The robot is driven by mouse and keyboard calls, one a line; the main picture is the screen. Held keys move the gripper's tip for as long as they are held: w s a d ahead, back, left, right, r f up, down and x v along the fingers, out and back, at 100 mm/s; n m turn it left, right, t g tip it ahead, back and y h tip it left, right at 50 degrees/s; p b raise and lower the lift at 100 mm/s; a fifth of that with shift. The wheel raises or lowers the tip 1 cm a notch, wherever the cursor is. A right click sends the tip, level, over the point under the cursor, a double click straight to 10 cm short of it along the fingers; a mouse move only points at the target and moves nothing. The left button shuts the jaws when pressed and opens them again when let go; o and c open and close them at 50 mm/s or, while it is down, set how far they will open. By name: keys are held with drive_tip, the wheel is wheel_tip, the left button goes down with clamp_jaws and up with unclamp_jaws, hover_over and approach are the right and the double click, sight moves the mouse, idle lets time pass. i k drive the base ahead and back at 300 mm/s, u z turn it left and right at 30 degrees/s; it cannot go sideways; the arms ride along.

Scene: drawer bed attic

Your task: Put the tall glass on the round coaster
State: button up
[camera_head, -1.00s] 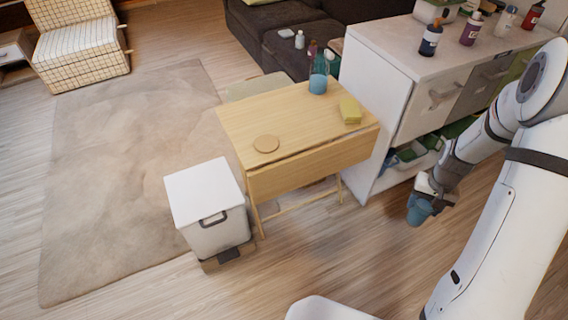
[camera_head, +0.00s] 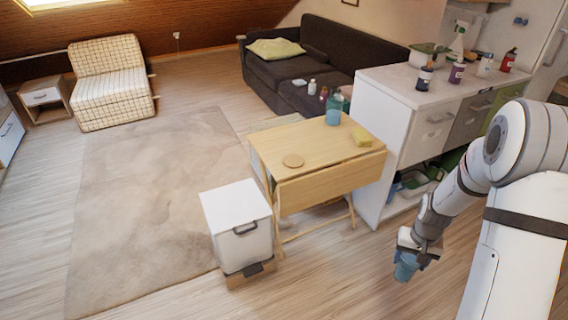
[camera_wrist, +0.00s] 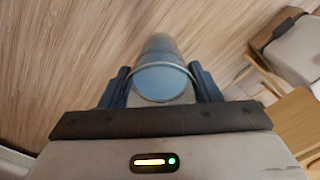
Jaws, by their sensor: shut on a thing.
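My gripper (camera_head: 408,258) is shut on a tall blue glass (camera_head: 405,270), held in the air over the wooden floor, to the right of and in front of the small table. In the wrist view the glass (camera_wrist: 162,80) sits between the two dark fingers of my gripper (camera_wrist: 161,88), and its round rim faces the camera. The round coaster (camera_head: 293,161) lies flat on the left part of the wooden table top, with nothing on it. The glass is well apart from the coaster.
A white bin (camera_head: 240,222) stands left of the table. A white cabinet (camera_head: 385,150) stands to its right. Open floor lies in front.

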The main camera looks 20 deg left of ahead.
sight(293, 160)
drive_tip(key=u, duration=0.5)
drive_tip(key=i, duration=2)
